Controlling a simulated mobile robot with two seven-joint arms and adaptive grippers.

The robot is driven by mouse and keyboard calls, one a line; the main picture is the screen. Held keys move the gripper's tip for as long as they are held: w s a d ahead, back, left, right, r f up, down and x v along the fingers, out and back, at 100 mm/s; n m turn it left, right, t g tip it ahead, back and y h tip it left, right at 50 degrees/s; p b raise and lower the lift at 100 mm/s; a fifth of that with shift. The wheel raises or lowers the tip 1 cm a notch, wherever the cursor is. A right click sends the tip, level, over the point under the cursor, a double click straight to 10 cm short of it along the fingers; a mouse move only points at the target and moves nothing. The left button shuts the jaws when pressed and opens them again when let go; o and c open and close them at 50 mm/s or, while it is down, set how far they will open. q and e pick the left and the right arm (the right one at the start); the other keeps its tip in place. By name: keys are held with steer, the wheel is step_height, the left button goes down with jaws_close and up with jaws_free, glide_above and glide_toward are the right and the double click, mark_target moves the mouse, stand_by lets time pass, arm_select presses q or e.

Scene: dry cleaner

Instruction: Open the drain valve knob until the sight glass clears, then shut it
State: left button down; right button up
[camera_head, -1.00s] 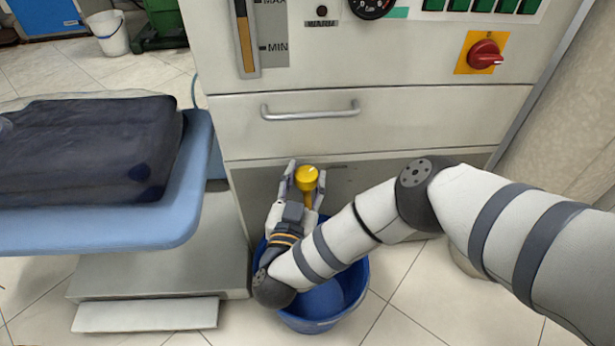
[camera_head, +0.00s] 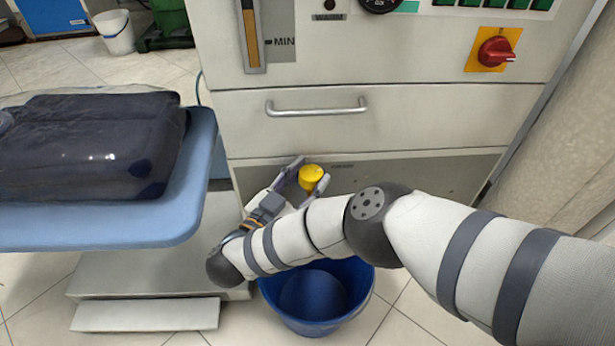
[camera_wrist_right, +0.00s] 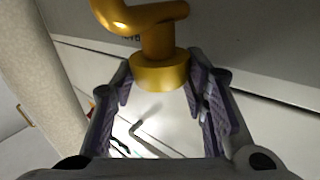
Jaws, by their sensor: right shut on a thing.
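The yellow drain valve knob (camera_head: 311,177) sits low on the cream machine front, below the drawer; it also shows in the right wrist view (camera_wrist_right: 160,72) with its bent yellow pipe (camera_wrist_right: 150,15). My right gripper (camera_head: 308,174) is shut on the knob, one finger on each side; its fingers also show in the wrist view (camera_wrist_right: 157,85). The sight glass (camera_head: 250,40) is a vertical tube beside the MIN mark, filled with amber-brown liquid where visible; its top is cut off. My left gripper is not in view.
A blue bucket (camera_head: 318,318) stands on the floor below the knob, partly behind my right arm. A drawer handle (camera_head: 316,107) is above. A blue-edged board (camera_head: 120,232) with dark wrapped clothing (camera_head: 90,150) is at left. A red switch (camera_head: 495,51) is at upper right.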

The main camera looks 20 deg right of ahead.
steer(key=shift+f, duration=0.1)
steer(key=o, duration=0.9)
steer(key=shift+c, duration=0.2)
steer(key=v, duration=0.7)
steer(key=shift+a, duration=0.25)
steer(key=shift+o, duration=0.5)
steer(key=shift+s, duration=0.1)
